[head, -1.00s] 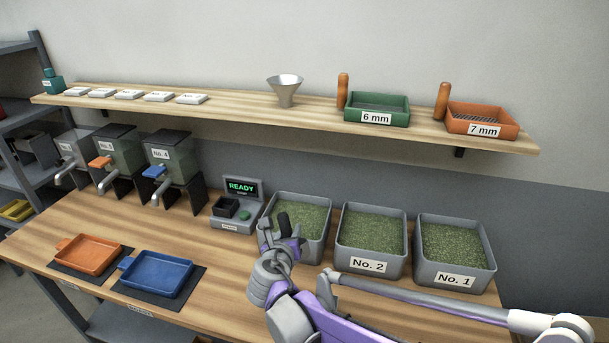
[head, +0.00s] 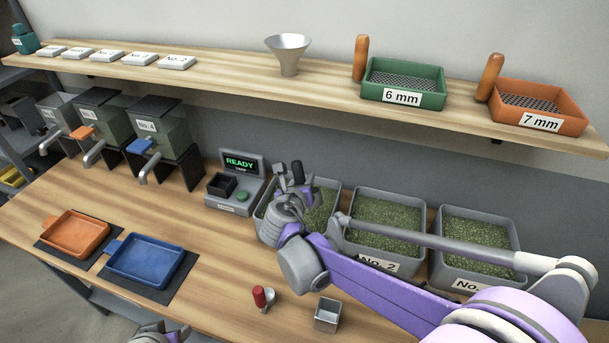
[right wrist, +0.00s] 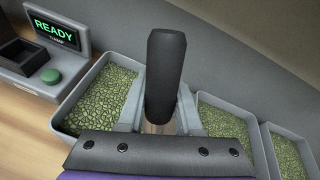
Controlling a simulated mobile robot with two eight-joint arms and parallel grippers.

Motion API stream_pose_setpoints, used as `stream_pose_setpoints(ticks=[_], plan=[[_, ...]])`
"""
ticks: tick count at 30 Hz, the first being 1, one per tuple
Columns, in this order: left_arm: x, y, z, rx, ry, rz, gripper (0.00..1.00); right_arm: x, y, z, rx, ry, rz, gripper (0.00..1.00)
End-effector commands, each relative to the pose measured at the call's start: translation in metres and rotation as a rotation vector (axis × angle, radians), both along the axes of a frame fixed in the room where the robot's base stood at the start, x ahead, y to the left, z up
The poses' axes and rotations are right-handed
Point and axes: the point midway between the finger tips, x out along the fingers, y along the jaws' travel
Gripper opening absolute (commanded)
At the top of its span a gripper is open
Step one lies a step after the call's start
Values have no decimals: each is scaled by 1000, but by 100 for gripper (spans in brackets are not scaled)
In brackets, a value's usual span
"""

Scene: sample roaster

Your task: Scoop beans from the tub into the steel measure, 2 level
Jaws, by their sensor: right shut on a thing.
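My right gripper (head: 292,197) is over the left bean tub (head: 325,196), shut on an upright black handle (right wrist: 164,80) that stands between its fingers in the right wrist view. The handle's lower end is hidden, so I cannot tell whether it carries beans. The tub holds green beans, and my gripper hides part of it and its front. A small square steel measure (head: 326,316) stands on the table near the front; its inside looks empty. My left gripper (head: 160,334) is only partly in view at the bottom edge, and its jaws cannot be made out.
Tubs No. 2 (head: 374,262) and No. 1 (head: 465,282) stand to the right. A READY scale (head: 232,196) stands left of the tubs. A red-handled tool (head: 260,297) stands beside the measure. Orange (head: 75,234) and blue (head: 146,262) trays lie left. A shelf (head: 225,74) runs above.

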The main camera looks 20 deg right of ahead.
Motion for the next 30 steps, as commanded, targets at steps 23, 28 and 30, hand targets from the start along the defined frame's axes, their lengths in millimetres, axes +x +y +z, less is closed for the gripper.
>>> stream_pose_setpoints(ticks=[23,28,30], plan=[[-19,0,-33,0,36,0,50,13,2,-63,-30,152,-1,0],[-22,0,-40,0,42,0,50,16,3,-77,-36,185,0,0],[-23,0,-43,0,45,0,50,17,3,-82,-39,199,-1,0]])
